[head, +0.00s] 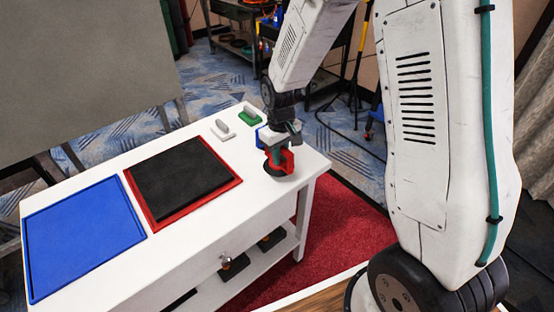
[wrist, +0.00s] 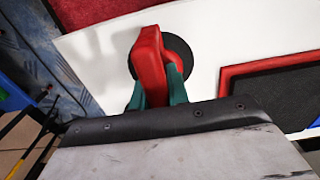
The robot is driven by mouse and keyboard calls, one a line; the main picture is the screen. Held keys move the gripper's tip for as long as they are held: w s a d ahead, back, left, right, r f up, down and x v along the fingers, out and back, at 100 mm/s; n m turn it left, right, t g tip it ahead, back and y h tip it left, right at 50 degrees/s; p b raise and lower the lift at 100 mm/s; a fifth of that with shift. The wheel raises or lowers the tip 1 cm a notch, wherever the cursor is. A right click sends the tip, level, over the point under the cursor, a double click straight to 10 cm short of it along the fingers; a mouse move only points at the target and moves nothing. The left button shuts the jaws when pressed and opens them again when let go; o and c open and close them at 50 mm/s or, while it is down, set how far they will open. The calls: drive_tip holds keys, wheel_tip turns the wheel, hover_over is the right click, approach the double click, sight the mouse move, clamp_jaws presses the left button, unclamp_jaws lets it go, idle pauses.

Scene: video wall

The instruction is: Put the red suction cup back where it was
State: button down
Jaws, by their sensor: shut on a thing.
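The red suction cup (head: 287,161) is at the right end of the white table, with its dark round pad low at the table top. In the wrist view its red handle (wrist: 149,62) stands between the green fingers, with the black pad (wrist: 178,58) beyond it. My gripper (head: 275,154) points down and is shut on the red handle. I cannot tell whether the pad touches the table. A green suction cup (head: 250,116) and a white suction cup (head: 222,129) stand near the table's back edge, left of my gripper.
A black panel in a red frame (head: 236,183) and a blue panel (head: 82,236) lie on the white table (head: 190,242). Small items (head: 234,264) sit on the lower shelf. A large grey board (head: 75,65) stands behind.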

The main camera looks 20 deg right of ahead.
drive_tip(key=shift+w+a+f, duration=0.1)
drive_tip(key=shift+w+f, duration=0.1)
drive_tip(key=shift+w, duration=0.7)
drive_tip(key=shift+f, duration=1.6)
drive_tip(key=shift+s+f, duration=0.1)
drive_tip(key=shift+f, duration=0.1)
drive_tip(key=c, duration=1.3)
unclamp_jaws()
drive_tip(key=shift+c, duration=0.2)
drive_tip(key=shift+r, duration=0.15)
